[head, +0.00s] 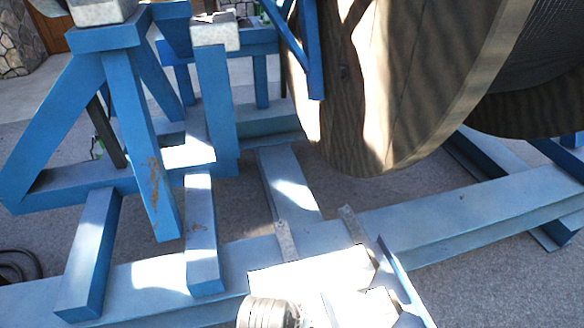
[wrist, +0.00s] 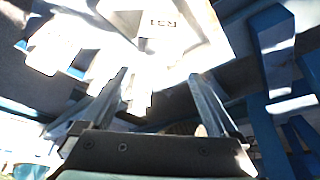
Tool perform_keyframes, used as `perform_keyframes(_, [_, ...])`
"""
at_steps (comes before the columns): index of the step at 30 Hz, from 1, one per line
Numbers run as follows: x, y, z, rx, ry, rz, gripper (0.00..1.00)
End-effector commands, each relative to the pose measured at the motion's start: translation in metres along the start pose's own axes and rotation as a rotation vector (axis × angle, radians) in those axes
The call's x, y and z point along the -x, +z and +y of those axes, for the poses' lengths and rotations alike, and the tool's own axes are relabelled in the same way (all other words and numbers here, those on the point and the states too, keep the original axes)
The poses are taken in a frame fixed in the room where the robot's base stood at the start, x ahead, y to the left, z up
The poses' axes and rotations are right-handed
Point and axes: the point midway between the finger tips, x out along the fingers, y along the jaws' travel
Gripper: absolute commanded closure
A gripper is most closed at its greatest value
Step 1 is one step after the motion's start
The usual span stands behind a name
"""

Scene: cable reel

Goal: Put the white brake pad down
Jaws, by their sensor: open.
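My gripper (head: 317,232) is low in the middle of the head view, over the front blue beam. Its two grey fingers stand apart, with nothing seen held between them. It shows in the wrist view too (wrist: 158,78), fingers spread. A white-grey block (head: 215,32) sits on a blue post at the upper left, well away from my gripper. A second pale block (head: 95,10) sits on the blue trestle, cut by the top edge. I cannot tell which is the white brake pad. A glaring white shape (wrist: 165,35) with dark marks lies beyond the fingers in the wrist view; I cannot identify it.
A large wooden cable reel (head: 390,90) fills the upper right. The blue trestle (head: 125,120) stands at the left, its legs on low blue beams (head: 465,215). Grey ground (head: 500,285) is open at the lower right. A dark hose (head: 20,262) lies at the left edge.

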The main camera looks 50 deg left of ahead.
Motion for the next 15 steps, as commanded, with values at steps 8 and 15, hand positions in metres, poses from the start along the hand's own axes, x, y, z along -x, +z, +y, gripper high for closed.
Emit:
perform_keyframes(8, [0.042,-0.001,0.000,-0.001,0.000,0.003,0.05])
perform_keyframes(15, [0.051,0.000,0.000,0.000,0.001,0.001,0.05])
